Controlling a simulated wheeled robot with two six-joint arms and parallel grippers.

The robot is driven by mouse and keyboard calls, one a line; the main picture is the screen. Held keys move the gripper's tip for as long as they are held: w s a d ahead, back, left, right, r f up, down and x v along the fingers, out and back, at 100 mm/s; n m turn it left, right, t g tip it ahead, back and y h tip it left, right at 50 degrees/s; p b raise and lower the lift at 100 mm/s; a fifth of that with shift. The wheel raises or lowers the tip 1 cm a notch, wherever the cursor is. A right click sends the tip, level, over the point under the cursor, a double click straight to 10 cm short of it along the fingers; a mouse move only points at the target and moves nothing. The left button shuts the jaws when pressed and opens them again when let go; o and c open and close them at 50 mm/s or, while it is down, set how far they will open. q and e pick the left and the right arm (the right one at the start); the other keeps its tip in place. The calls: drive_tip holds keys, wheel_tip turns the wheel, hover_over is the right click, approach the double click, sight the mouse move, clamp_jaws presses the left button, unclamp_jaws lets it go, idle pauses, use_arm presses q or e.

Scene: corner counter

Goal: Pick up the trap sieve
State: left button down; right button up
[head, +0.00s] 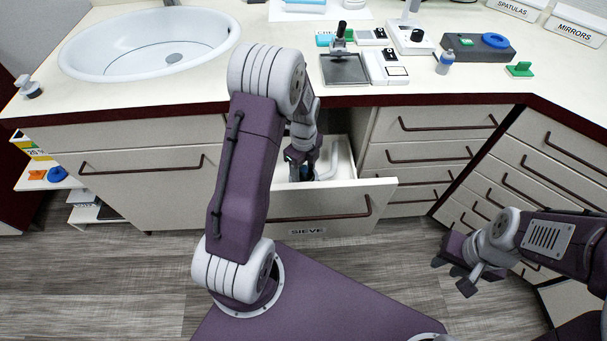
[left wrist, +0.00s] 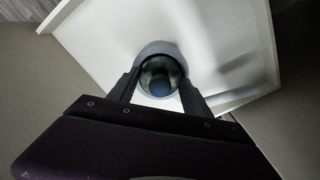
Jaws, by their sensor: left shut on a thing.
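The trap sieve (left wrist: 158,49) is a round cup-like thing with a grey rim and a dark inside, blue at its bottom, in the left wrist view. It sits between the two fingers of my left gripper (left wrist: 160,88), which is shut on it. In the head view my left gripper (head: 298,166) reaches down into the open drawer labelled SIEVE (head: 292,206); my arm and gripper mostly hide the sieve there. I cannot tell whether the sieve touches the drawer floor. My right gripper (head: 452,274) is open and empty, low at the right in front of the drawers.
The counter (head: 270,92) overhangs the drawer. A round sink (head: 150,45) is at the left; a scale-like device (head: 345,70), a small bottle (head: 445,63) and other items stand on top. Closed drawers (head: 430,155) are to the right. Open floor lies in front.

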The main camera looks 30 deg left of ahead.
use_arm(q)
wheel_tip(320, 180, up, 18)
drive_tip(key=p, duration=0.5)
